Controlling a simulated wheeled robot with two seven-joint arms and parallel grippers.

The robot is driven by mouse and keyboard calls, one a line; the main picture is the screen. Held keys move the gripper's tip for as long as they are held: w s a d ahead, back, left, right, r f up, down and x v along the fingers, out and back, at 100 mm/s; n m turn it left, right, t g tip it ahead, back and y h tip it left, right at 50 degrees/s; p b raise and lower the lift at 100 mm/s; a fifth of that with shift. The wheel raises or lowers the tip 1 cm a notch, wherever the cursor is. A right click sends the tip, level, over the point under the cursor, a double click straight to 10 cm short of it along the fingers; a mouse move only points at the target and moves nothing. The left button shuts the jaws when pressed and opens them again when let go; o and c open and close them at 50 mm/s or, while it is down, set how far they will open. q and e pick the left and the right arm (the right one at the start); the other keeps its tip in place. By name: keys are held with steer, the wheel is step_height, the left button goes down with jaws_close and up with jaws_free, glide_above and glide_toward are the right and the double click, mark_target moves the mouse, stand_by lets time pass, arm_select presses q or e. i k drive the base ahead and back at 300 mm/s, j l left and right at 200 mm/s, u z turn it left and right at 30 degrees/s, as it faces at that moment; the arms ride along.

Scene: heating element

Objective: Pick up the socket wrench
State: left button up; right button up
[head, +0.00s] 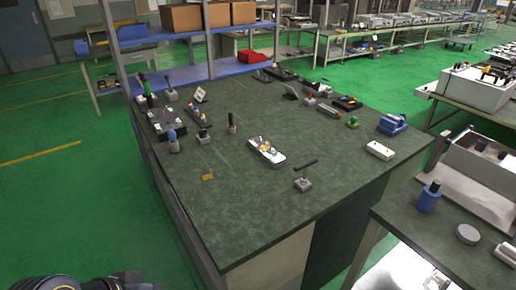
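A dark T-shaped tool (305,165) stands upright in a small grey block near the front right of the green-topped workbench (235,215). Its bar lies level across the top, and it looks like the socket wrench, though it is too small to be certain. No gripper is near it. Dark parts of my own body show at the bottom left edge, with no gripper fingers visible. Neither gripper is in view.
A white tray with small parts (267,152) lies left of the tool. A white box (380,150) and a blue vise-like object (392,124) are at the right. Upright handled tools (173,141) stand at the left. The bench's front area is clear.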

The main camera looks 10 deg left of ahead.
mark_target(304, 180)
steer(key=j+z, duration=0.15)
steer(key=j, duration=0.35)
steer(key=k+j+z, duration=0.2)
steer(key=j, duration=0.25)
steer(key=k+j+z, duration=0.15)
steer(key=j, duration=0.35)
steer(key=i+j+z, duration=0.15)
steer(key=j, duration=0.25)
steer(key=i+j+z, duration=0.1)
steer(key=j, duration=0.35)
steer(key=i+j+z, duration=0.15)
steer(key=j, duration=0.3)
steer(key=j+z, duration=0.15)
steer(key=j, duration=0.3)
steer(key=i+j+z, duration=0.15)
steer(key=i+j, duration=0.45)
